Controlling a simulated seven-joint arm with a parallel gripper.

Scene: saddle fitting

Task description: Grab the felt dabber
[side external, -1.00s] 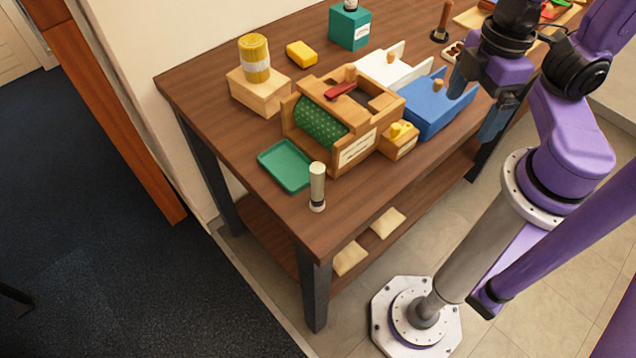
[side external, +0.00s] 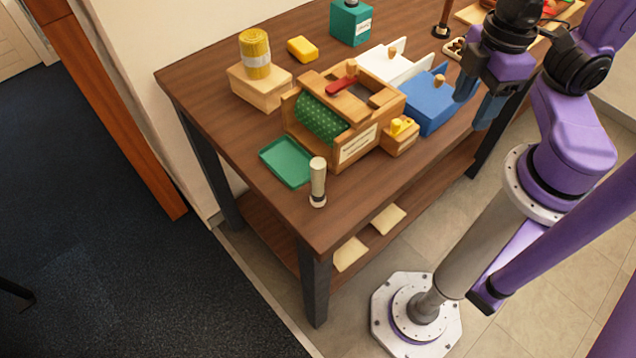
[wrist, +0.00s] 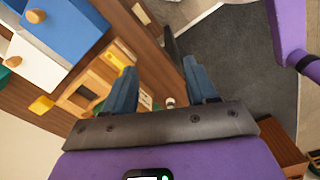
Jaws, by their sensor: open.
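A pale cream upright cylinder with a dark band near its foot (side external: 317,180), which looks like the felt dabber, stands near the table's front corner beside the green tray. In the wrist view a small pale round shape (wrist: 170,102), probably its top, shows between my fingers, partly hidden by the gripper body. My gripper (side external: 478,100) is open and empty, with its fingers pointing down near the blue box at the table's right side. It is well apart from the cylinder. In the wrist view both blue fingers of my gripper (wrist: 160,72) are spread.
A wooden frame with a green dotted roller (side external: 357,148) stands between my gripper and the cylinder. A green tray (side external: 287,162), blue box (side external: 432,108), white box (side external: 385,68) and small wooden box with a yellow top (side external: 401,140) are close by.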

